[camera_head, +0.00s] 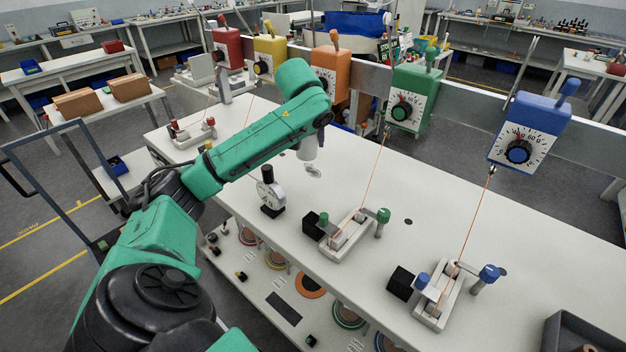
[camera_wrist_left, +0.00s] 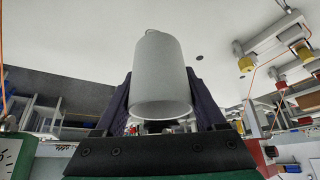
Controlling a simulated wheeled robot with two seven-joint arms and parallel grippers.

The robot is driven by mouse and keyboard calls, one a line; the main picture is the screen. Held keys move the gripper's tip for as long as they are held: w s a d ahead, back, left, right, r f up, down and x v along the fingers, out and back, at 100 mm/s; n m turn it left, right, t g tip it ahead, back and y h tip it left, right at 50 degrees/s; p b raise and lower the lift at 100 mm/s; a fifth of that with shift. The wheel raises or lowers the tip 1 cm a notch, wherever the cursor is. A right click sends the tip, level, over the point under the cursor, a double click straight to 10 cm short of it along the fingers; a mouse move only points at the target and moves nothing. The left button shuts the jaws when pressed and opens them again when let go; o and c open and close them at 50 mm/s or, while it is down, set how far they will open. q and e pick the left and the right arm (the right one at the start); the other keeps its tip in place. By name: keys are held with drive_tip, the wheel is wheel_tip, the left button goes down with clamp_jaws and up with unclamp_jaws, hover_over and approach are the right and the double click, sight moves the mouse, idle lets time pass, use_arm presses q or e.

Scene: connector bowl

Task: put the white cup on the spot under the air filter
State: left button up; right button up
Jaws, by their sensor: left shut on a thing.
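The white cup (camera_wrist_left: 162,75) is large and close in the left wrist view, a smooth pale cylinder. My left gripper (camera_wrist_left: 160,85) has its dark fingers on both sides of the cup and is shut on it. In the head view my green left arm reaches over the white table, and a pale cylinder (camera_head: 308,148) shows below its black wrist, above the table. I cannot tell there whether it is the cup or part of the gripper. I cannot clearly pick out the air filter or the spot under it. My right gripper is not in view.
Fixtures with green (camera_head: 345,230) and blue (camera_head: 440,290) knobs stand to the right. Taut cords rise to coloured dial boxes (camera_head: 414,98) along the rail.

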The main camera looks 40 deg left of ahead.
use_arm(q)
drive_tip(key=f, duration=0.8)
drive_tip(key=shift+a+f, duration=0.2)
drive_tip(key=f+p, duration=0.1)
drive_tip(key=f, duration=0.3)
drive_tip(key=shift+w+f, duration=0.2)
drive_tip(key=shift+s+f, duration=0.1)
drive_tip(key=shift+f, duration=0.4)
drive_tip(key=o, duration=1.2)
drive_tip(key=shift+o, duration=0.5)
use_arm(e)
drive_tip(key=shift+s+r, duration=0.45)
